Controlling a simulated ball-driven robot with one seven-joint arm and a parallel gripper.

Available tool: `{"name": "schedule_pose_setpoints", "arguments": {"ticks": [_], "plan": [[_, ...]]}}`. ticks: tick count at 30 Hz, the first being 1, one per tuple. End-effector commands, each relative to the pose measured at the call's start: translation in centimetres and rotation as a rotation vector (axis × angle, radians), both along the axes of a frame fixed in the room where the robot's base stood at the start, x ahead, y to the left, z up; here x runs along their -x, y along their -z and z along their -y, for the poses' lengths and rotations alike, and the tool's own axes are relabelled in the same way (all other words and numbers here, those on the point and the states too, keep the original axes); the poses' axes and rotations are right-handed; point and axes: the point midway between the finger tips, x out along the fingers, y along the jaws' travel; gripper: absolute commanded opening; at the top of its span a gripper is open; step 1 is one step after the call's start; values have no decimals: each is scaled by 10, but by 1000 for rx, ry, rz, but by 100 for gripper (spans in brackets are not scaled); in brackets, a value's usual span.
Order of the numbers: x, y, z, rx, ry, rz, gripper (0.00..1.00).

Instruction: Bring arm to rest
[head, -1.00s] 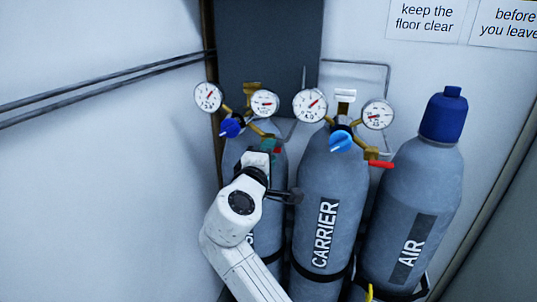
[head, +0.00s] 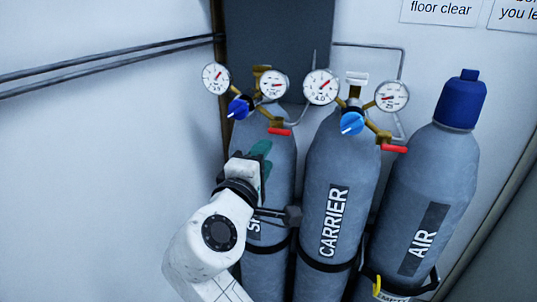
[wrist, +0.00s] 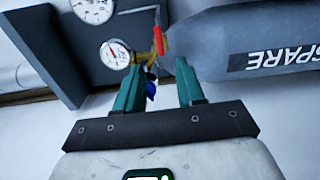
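My gripper (head: 262,149) is in front of the left cylinder (head: 281,170), below and a little left of its red valve lever (head: 280,132). In the wrist view my gripper (wrist: 158,70) has its two green fingers apart with nothing held between them. The red lever (wrist: 159,41) shows beyond the fingertips, and the cylinder's label reads SPARE. My white forearm covers part of that label in the head view. The fingers look clear of the lever.
The CARRIER cylinder (head: 341,178) stands close on the right, with a blue knob (head: 352,123) and red lever (head: 394,148). The blue-capped AIR cylinder (head: 440,190) is farther right. Pipes (head: 120,62) run along the left wall, where there is free room.

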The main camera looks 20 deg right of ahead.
Motion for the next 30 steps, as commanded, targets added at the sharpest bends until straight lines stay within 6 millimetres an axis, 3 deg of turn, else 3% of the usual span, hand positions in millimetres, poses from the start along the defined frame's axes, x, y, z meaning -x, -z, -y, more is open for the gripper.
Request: {"name": "schedule_pose_setpoints", "arguments": {"ticks": [12,16,20,23,26,30], "plan": [[5,0,-4,-1,0,-1,38],[8,18,6,-42,6,-24,38],[20,72,33,-184,27,-94,38],[42,130,61,-348,64,-169,38],[71,188,85,-521,117,-242,38],[126,264,114,-763,221,-340,38]]}}
